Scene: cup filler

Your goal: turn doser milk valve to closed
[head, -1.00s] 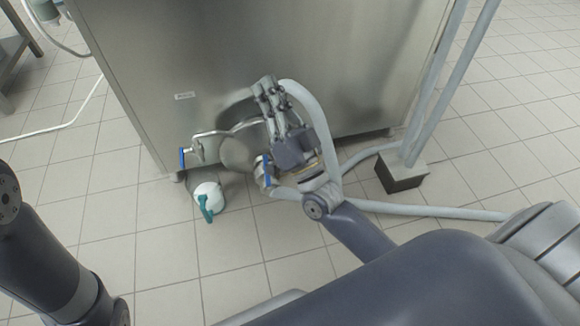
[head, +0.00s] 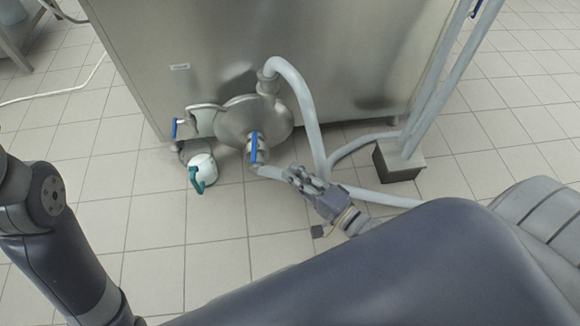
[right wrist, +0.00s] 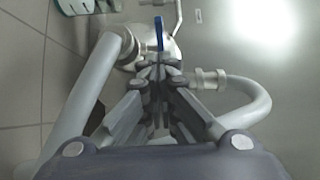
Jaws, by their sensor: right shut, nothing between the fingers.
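A valve with an upright blue handle (head: 254,147) sits at the lower front of the round metal pump (head: 232,120). A second valve with an upright blue handle (head: 174,128) is further left, on a pipe. I cannot tell from labels which is the doser milk valve. My right gripper (head: 290,175) is shut and empty, to the lower right of the pump valve and apart from it. In the right wrist view a blue handle (right wrist: 158,33) shows just beyond the fingertips (right wrist: 158,65). My left arm is at the left edge, its gripper out of view.
A steel cabinet (head: 330,65) stands behind the pump. A thick grey hose (head: 305,100) curves down beside my right gripper. A white container with a teal handle (head: 202,168) is on the floor at left. A dark block (head: 398,165) holds pipes at right.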

